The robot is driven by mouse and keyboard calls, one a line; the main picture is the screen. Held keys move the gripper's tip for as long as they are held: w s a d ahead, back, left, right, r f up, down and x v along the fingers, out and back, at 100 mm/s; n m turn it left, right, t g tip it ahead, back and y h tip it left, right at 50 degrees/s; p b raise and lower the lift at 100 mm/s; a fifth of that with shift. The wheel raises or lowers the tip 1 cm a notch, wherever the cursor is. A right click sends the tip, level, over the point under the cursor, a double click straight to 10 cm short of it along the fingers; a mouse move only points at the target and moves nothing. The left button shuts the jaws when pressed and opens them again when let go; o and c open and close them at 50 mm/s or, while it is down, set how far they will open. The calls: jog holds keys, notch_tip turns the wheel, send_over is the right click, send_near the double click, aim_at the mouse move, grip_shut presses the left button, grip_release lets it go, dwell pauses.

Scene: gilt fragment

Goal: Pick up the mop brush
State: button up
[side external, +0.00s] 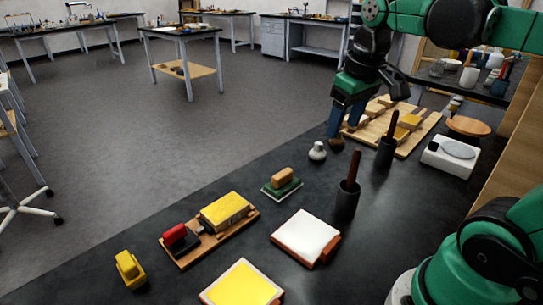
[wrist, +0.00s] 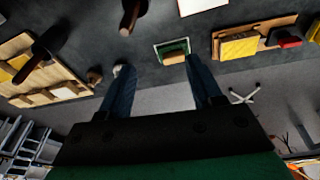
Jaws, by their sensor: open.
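Two brown-handled tools stand upright in dark cups, and I cannot tell for sure which is the mop brush. The nearer brown-handled tool (side external: 350,184) stands in a dark cup (side external: 346,206) mid-bench; it also shows at the top of the wrist view (wrist: 130,15). The farther brown-handled tool (side external: 393,124) stands in another dark cup (side external: 386,152) beside the wooden board. It also shows at the left of the wrist view (wrist: 38,52). My gripper (side external: 346,128) has blue fingers, open and empty, above the bench's far edge; they also show in the wrist view (wrist: 161,66).
A small white knobbed object (side external: 317,151) and a small brown piece (side external: 337,144) are near the fingers. A green block with a wooden grip (side external: 283,185), a white-topped pad (side external: 306,237) and a wooden board with yellow blocks (side external: 411,136) share the bench.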

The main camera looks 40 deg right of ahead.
jog(key=d, duration=0.1)
jog(key=s+d+g, duration=0.1)
jog(key=d+g, duration=0.1)
jog(key=d, duration=0.1)
jog(key=shift+s+m+y, duration=0.35)
jog(key=shift+m+y, duration=0.05)
send_over(354, 167)
jog(key=f, duration=0.4)
jog(key=shift+w+d+f, duration=0.15)
jog(key=shift+d+f, duration=0.05)
jog(key=shift+d, duration=0.2)
jog(key=shift+f, duration=3.05)
grip_shut()
